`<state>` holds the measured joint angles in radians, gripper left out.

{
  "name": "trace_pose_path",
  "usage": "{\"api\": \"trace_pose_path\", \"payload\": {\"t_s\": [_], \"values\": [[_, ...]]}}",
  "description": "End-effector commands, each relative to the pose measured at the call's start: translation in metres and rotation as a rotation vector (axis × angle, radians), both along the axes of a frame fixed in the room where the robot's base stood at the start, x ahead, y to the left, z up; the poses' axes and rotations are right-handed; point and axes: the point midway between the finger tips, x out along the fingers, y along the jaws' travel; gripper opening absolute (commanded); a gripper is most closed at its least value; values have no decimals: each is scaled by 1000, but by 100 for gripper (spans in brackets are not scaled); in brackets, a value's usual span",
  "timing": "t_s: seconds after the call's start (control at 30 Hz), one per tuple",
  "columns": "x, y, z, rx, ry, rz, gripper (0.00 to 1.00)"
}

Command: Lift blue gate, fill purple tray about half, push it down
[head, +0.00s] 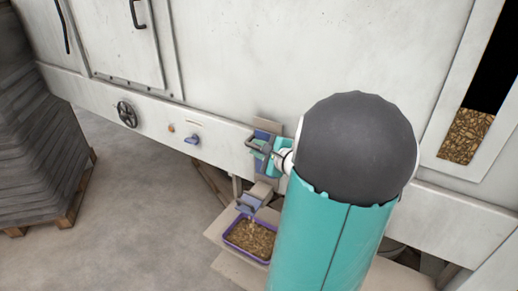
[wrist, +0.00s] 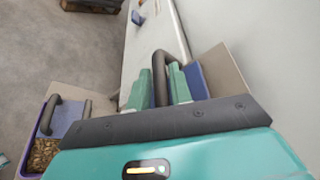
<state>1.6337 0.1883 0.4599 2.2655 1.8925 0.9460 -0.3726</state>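The blue gate (head: 268,136) is an upright blue plate in a beige guide on the machine's front. Its dark bar handle (wrist: 160,75) stands between my gripper's teal fingers in the wrist view. My gripper (head: 262,150) appears closed around this handle; the contact itself is partly hidden. The gate's blue plate (wrist: 198,82) shows just right of the fingers. Below, the purple tray (head: 229,243) stands under the chute's blue-grey end and holds a layer of brown pellets, also partly seen in the wrist view (wrist: 42,140). Its exact fill depth is hard to tell.
A blue-grey flap with a dark handle (wrist: 70,118) sits on the chute above the tray. A beige shelf (head: 226,262) bears the tray. A handwheel (head: 127,114) and a small blue part (head: 192,139) are on the machine's front. A stacked pallet (head: 40,150) stands left; open floor lies between.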

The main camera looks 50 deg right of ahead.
Motion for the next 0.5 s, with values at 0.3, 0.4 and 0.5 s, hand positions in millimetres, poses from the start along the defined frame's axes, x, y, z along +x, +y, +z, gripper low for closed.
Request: {"api": "trace_pose_path", "payload": {"t_s": [0.3,0.4,0.5], "values": [[0,0,-1,0,0,0,0],[0,1,-4,1,-1,2,0],[0,1,-10,3,-1,3,0]]}}
